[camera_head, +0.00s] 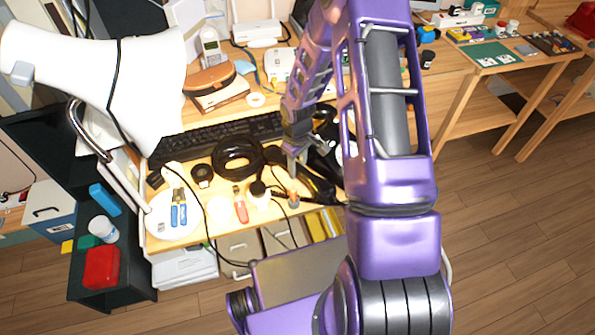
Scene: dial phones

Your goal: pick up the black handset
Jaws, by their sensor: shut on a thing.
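My purple arm reaches over the desk, and my gripper (294,166) is low over its front part, to the right of a black ring-shaped coil. The black handset (319,187) appears as a long dark shape close beside the gripper's right side, running toward the desk's front edge. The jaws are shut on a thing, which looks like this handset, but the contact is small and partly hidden. My arm covers part of the dark objects to the right. I cannot tell whether the handset is clear of the desk.
A black keyboard (215,137) lies behind the black coil (237,158). Screwdrivers (179,209), a red-handled tool (241,211) and cables crowd the front edge. A white lamp (140,75) looms at left. A cordless phone (211,48) stands at the back. Floor at right is clear.

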